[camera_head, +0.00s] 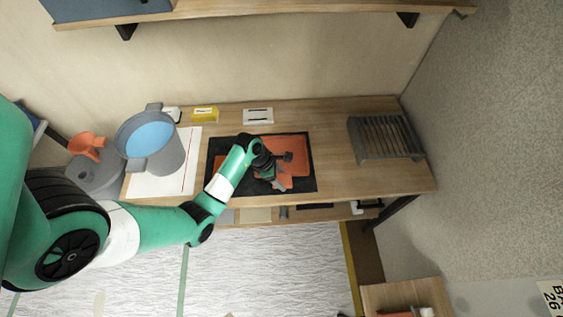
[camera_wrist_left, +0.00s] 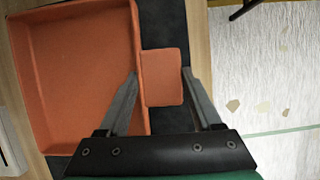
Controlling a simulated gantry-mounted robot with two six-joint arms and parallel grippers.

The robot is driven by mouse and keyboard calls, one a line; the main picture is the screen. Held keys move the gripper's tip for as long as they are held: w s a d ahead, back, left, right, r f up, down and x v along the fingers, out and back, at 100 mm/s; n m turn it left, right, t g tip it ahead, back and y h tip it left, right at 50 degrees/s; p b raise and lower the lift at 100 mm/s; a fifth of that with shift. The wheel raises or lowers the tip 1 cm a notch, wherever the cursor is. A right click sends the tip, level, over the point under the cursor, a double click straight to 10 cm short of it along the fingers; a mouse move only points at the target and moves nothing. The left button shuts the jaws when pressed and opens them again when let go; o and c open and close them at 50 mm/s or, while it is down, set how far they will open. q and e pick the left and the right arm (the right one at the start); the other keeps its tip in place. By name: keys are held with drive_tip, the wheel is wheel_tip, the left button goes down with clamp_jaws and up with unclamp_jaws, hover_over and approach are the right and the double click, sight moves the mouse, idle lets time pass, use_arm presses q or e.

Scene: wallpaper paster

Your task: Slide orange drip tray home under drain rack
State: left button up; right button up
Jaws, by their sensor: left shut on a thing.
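The orange drip tray (camera_head: 299,168) lies on a black mat on the wooden bench, partly hidden by my left gripper (camera_head: 271,172). In the left wrist view, the tray (camera_wrist_left: 70,85) is a shallow open box with a small tab on its side. My left gripper (camera_wrist_left: 160,75) is shut on that tab, with one finger on either side. The grey slatted drain rack (camera_head: 385,138) stands at the right end of the bench, apart from the tray. My right gripper is out of view.
The black mat (camera_head: 309,185) sits mid-bench, with bare wood (camera_head: 335,170) between it and the rack. A grey pot with blue contents (camera_head: 150,137), an orange funnel-like piece (camera_head: 88,143) and a white sheet (camera_head: 160,186) are at left. A yellow box (camera_head: 205,114) stands behind.

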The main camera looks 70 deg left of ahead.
use_arm(q)
clamp_jaws()
drive_tip(key=shift+r, duration=0.45)
wheel_tip(320, 180, up, 3)
drive_tip(key=shift+f+p, duration=0.1)
drive_tip(key=shift+p, duration=0.7)
drive_tip(key=s+d+r, duration=0.3)
drive_tip(key=d+r, duration=0.1)
drive_tip(key=d, duration=0.2)
drive_tip(key=s+d+r+p, duration=0.1)
drive_tip(key=s+d+r, duration=0.1)
drive_tip(key=d+r, duration=0.3)
drive_tip(key=shift+s+d, duration=0.4)
drive_tip(key=shift+d, duration=0.5)
